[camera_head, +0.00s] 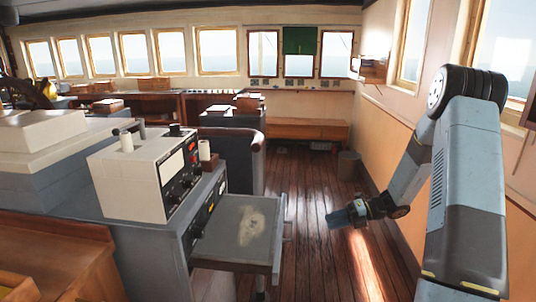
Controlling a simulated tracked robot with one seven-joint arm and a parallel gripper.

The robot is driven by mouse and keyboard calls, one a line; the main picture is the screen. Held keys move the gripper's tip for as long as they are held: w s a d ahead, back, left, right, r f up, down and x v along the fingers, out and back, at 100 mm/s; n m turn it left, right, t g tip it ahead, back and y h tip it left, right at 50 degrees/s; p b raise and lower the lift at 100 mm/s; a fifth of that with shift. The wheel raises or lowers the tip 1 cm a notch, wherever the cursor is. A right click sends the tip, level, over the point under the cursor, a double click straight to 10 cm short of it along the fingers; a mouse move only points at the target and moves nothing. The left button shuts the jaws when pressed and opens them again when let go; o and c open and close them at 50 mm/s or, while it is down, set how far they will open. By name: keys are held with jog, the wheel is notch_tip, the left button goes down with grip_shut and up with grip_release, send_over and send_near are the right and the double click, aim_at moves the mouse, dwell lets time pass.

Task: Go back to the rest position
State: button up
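My arm (465,200) rises on the right side of the view, bent at a dark elbow joint near the windows, with its forearm reaching down and to the left. My gripper (338,218) is at the end of the forearm, over the wooden floor and to the right of the grey fold-out shelf. It is small and dark in the view, and I cannot make out whether its fingers are apart or together. I see nothing held in it.
A white instrument box (135,180) stands on a grey console at the left. A grey shelf (215,222) juts into the aisle. The plank floor (310,185) is clear toward a wooden bench (305,130) and a bin (348,166). The wall (375,135) is close on the right.

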jog(key=s+a+r+n+g+h, duration=0.15)
jog(key=s+r+n+h, duration=0.25)
jog(key=s+r+n, duration=0.4)
jog(key=s+a+r+n+h, duration=0.35)
jog(key=s+r+n, duration=0.25)
jog(key=r+n, duration=0.35)
jog(key=s+d+r+n+t+h, duration=0.1)
jog(key=s+r+n+t+h, duration=0.2)
jog(key=s+r+n, duration=0.2)
jog(key=s+d+r+n+t+h, duration=0.2)
jog(key=s+r+n, duration=0.4)
jog(key=s+n, duration=0.5)
jog(key=shift+s+d+r+t+h, duration=0.15)
jog(key=shift+s+d+t+h, duration=0.1)
jog(key=shift+s+t+h, duration=0.55)
